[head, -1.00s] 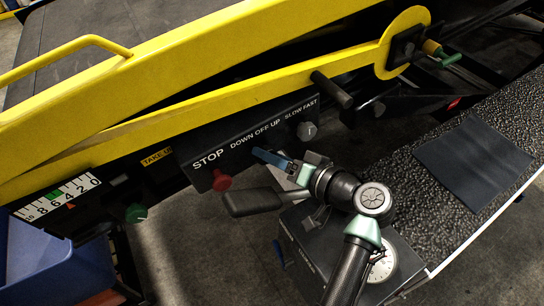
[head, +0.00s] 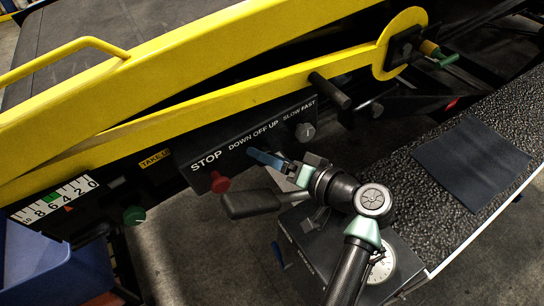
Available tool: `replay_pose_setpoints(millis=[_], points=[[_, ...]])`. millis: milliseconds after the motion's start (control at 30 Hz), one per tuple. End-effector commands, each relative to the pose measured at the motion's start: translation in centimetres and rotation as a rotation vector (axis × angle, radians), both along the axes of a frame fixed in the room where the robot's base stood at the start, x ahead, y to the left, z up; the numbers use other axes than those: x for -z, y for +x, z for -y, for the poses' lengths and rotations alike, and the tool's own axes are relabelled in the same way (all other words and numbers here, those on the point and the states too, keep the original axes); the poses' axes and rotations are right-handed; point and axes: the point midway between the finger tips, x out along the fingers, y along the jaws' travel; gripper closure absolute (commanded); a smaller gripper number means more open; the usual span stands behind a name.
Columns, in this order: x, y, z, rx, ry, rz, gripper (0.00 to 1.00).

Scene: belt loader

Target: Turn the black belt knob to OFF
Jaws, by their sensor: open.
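A dark control panel (head: 235,165) on the loader's side carries the words STOP, DOWN OFF UP and SLOW FAST. No black knob shows clearly under DOWN OFF UP; my gripper (head: 266,158) covers that spot. Its blue fingertips are open, just below the lettering and close to the panel face. Whether they are around or touching a knob, I cannot tell. A red stop button (head: 219,183) is left of my gripper, and a grey knob (head: 305,131) under SLOW FAST is to its right.
A grey box with a round gauge (head: 381,267) stands below my arm. A yellow rail (head: 220,104) runs above the panel.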

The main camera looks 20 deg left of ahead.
Motion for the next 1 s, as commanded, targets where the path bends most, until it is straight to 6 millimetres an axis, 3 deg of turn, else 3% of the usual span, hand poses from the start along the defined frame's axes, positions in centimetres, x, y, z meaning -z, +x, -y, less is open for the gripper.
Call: replay_pose_setpoints(millis=[233, 700, 1000], points=[[-0.4, -0.6, 1.8, 0.004, 0.0, 0.002, 0.16], [-3.0, -4.0, 10.3, 0.004, 0.0, 0.002, 0.16], [-3.5, -4.6, 11.6, 0.001, -0.001, 0.0, 0.16]])
